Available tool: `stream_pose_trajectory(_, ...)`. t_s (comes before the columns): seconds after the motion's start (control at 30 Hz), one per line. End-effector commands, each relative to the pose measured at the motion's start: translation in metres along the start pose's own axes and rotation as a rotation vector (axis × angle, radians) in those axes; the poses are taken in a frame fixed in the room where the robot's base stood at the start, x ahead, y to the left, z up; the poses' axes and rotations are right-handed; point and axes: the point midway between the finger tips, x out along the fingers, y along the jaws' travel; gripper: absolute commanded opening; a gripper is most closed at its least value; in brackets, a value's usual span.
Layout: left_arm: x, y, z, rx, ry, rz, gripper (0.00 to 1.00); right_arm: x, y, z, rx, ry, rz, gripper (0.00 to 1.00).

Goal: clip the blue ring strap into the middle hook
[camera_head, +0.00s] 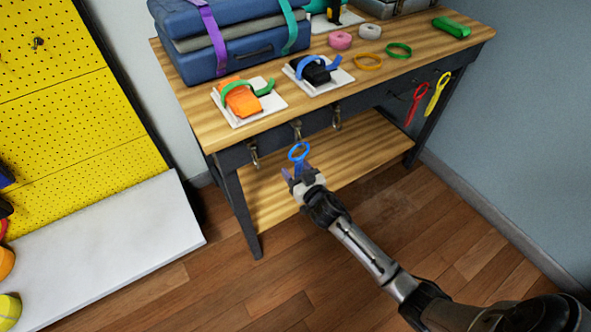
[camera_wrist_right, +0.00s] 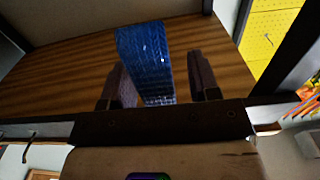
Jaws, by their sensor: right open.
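The blue ring strap (camera_head: 298,152) shows its ring just below the middle hook (camera_head: 297,129) on the front of the workbench. In the head view the ring's top comes up to the hook's lower end; I cannot tell whether it is threaded on the hook. My right gripper (camera_head: 297,175) is just below the ring, with its fingers on either side of the strap. In the right wrist view the blue strap (camera_wrist_right: 147,62) stands between the fingers of the open gripper (camera_wrist_right: 161,84), with a gap beside it. My left gripper is not in view.
Two other hooks flank it, left (camera_head: 253,155) and right (camera_head: 337,118). The workbench (camera_head: 375,88) holds blue cases (camera_head: 225,45), rings and white pads. A red strap (camera_head: 417,103) and a yellow one (camera_head: 437,94) hang at the right. The lower shelf (camera_head: 350,158) is bare.

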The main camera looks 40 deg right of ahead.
Motion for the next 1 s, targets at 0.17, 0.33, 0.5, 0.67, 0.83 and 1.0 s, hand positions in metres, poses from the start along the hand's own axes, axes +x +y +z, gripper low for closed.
stream_pose_trajectory(0.17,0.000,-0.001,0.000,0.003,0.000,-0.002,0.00,-0.001,0.000,0.000,0.000,-0.001,0.000,0.56)
stream_pose_trajectory(0.33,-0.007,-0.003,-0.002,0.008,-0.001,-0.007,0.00,-0.014,-0.001,-0.001,0.001,-0.003,0.000,0.56)
stream_pose_trajectory(0.5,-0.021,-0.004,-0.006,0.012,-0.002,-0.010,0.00,-0.046,-0.001,-0.002,0.003,-0.004,0.001,0.56)
stream_pose_trajectory(0.67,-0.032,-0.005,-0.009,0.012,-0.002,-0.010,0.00,-0.078,0.000,-0.002,0.004,-0.004,0.001,0.56)
stream_pose_trajectory(0.83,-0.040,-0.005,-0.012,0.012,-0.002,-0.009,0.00,-0.107,0.000,-0.002,0.003,-0.002,0.001,0.56)
stream_pose_trajectory(1.0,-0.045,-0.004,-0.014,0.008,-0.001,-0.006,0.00,-0.127,0.000,-0.001,0.002,-0.001,0.000,0.56)
